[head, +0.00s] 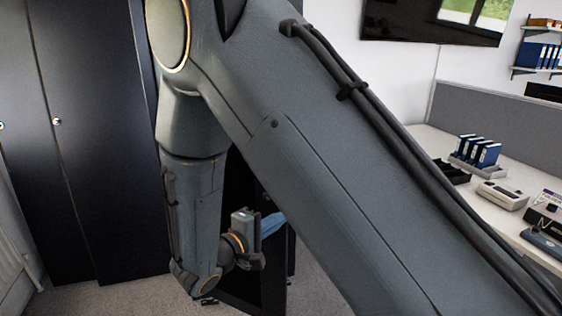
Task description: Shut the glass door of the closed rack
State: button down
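My arm fills the middle of the head view and hides much of what stands behind it. Its wrist end hangs low in the centre, and my gripper (258,255) is small and partly hidden there. I cannot tell whether its fingers are open or shut. A black upright frame (271,285), seemingly part of the rack, stands right behind the wrist. A small blue piece (273,223) shows beside the wrist; I cannot tell what it is. The glass door cannot be clearly made out, nor how far it stands open. I cannot tell whether my gripper touches the frame.
Tall dark cabinets (95,150) stand at the left, beside a radiator (12,270). At the right, a white desk (440,145) holds blue binders (478,152) and instruments (503,194). A grey partition (490,120) backs it. Some carpet (120,298) is clear.

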jog(key=w+a+r+n+t+y+p, duration=0.1)
jog(key=a+r+n+t+y+p, duration=0.15)
jog(key=a+p, duration=0.25)
jog(key=a+r+p+x, duration=0.1)
jog(key=p+x, duration=0.5)
jog(key=x, duration=0.8)
jog(key=shift+w+r+m+t, duration=0.25)
jog(key=shift+w+m+t, duration=0.1)
jog(key=shift+t, duration=0.1)
